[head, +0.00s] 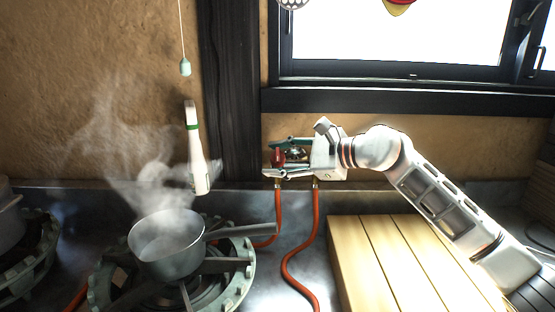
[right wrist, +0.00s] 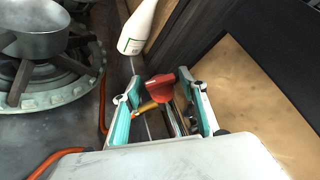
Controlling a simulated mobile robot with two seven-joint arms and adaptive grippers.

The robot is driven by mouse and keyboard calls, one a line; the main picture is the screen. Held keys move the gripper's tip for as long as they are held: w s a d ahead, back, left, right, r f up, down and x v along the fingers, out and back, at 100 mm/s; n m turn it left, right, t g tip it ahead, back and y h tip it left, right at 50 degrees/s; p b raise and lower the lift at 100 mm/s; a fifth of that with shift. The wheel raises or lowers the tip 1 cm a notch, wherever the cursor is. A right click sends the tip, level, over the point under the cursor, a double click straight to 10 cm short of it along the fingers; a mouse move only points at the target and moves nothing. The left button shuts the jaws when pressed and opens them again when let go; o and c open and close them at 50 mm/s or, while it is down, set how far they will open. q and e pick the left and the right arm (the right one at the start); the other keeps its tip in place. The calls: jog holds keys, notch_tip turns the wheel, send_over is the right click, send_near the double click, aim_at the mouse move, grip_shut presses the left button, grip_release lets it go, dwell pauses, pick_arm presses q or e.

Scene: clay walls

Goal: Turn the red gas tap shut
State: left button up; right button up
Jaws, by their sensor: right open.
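The red gas tap (head: 278,158) is on the wall behind the counter, above orange hoses. In the right wrist view its flat red handle (right wrist: 172,88) stands between the fingers. My right gripper (head: 274,157) is open around the tap, with one finger above and one below in the head view. In the right wrist view its teal-lined fingers (right wrist: 163,82) are spread on either side of the handle. I cannot tell whether either finger touches it. A small yellow part (right wrist: 147,107) shows just below the handle. My left gripper is not in view.
A steaming pot (head: 166,246) sits on a gas burner (head: 240,275) at left. A white bottle (head: 200,175) with green bands is left of the tap. Orange hoses (head: 299,252) run down to the counter. A slatted wooden board (head: 375,265) lies under my right arm.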

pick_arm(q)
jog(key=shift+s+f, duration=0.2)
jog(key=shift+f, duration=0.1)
pick_arm(e)
jog(key=c, duration=1)
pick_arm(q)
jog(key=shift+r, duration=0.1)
